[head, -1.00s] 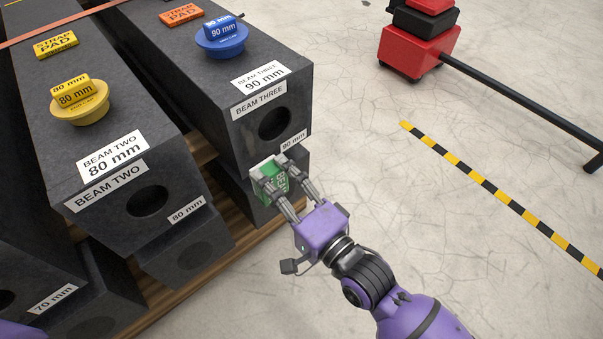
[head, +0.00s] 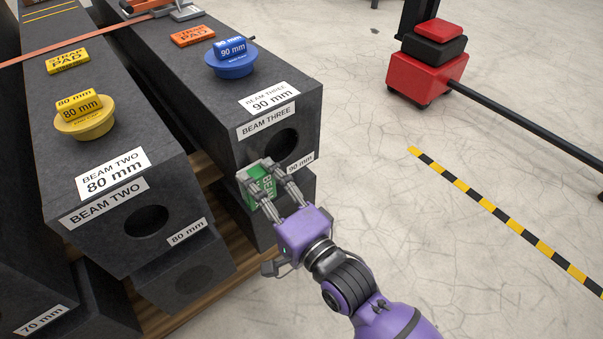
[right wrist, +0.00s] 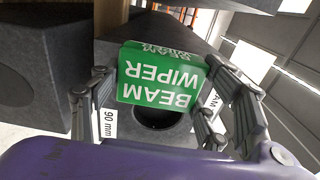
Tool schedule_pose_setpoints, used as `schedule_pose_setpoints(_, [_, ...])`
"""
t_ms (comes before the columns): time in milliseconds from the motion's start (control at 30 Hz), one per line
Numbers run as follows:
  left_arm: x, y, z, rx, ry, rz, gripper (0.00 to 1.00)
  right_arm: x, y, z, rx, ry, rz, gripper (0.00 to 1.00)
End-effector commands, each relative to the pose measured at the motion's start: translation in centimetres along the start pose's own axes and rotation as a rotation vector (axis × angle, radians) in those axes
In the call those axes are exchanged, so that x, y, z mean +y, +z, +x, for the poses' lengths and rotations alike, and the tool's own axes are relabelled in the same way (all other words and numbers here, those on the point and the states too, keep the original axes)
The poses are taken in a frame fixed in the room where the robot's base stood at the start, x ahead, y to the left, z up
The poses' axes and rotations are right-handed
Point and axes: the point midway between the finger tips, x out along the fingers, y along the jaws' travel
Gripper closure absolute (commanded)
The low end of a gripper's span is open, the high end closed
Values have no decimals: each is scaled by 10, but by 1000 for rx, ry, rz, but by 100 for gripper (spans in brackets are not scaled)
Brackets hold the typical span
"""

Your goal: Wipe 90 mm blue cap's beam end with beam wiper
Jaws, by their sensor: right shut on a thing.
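The beam wiper (head: 263,186) is a green block with white lettering. My right gripper (head: 268,178) is shut on it, in front of the lower part of beam three's end. In the right wrist view the wiper (right wrist: 160,75) sits between the fingers, with a dark round hole behind and below it. Beam three (head: 247,145) is a dark grey granite beam with a round hole in its end face. I cannot tell whether the wiper touches the face. The blue 90 mm cap (head: 232,60) sits on top of beam three. My left gripper is not in view.
Beam two (head: 100,230) lies to the left, with a yellow 80 mm cap (head: 85,117) on top. An orange strap pad (head: 193,37) lies on beam three. Red and black equipment (head: 430,65) stands at the back right. The floor on the right is open, with a striped line (head: 500,215).

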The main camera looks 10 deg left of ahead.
Motion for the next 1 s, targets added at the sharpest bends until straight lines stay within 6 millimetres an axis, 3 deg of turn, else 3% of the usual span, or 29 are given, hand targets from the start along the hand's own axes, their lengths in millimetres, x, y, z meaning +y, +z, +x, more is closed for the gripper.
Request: schedule_pose_setpoints(1000, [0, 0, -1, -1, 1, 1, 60, 0, 0, 13, 0, -1, 1, 51])
